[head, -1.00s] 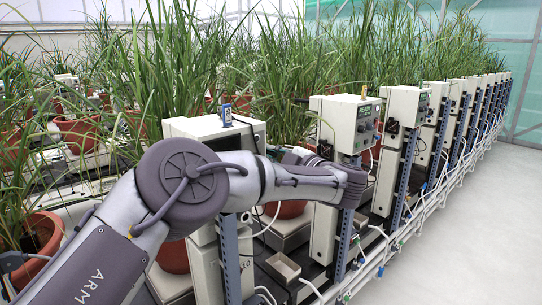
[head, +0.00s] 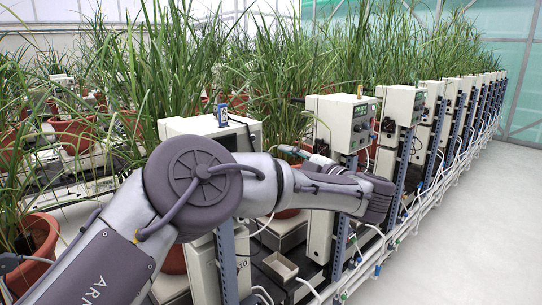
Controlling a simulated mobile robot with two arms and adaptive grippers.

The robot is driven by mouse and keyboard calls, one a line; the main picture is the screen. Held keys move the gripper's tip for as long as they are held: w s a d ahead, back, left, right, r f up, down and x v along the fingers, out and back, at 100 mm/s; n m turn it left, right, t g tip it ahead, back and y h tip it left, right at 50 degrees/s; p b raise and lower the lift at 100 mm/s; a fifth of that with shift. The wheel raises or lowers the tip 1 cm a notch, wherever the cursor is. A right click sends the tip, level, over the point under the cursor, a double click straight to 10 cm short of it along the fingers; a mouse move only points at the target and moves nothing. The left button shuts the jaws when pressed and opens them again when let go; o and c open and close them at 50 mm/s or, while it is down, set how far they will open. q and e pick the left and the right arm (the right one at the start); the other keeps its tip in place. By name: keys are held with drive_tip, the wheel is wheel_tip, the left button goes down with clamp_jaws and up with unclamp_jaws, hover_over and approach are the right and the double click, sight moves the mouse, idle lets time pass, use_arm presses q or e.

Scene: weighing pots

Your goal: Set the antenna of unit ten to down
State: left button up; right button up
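The nearest control unit (head: 178,127) is a cream box at the left of the row, with a blue tag (head: 222,114) on top. Its lower housing (head: 203,262) carries a marking that I can only partly read, ending in 0. My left arm crosses in front of this unit and hides much of its front. My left gripper (head: 287,150) shows small beyond the forearm, to the right of the box, its tip pointing left. Its fingers are too small and too covered to judge. My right gripper is out of view.
A second control unit (head: 339,122) with a green display stands to the right, and more recede behind it. White cables (head: 372,262) run along their foot. Potted grasses (head: 40,240) fill the left and back. The pale floor (head: 460,250) at right is clear.

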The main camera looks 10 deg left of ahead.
use_arm(q)
drive_tip(key=v, duration=0.6)
drive_tip(key=shift+f, duration=0.1)
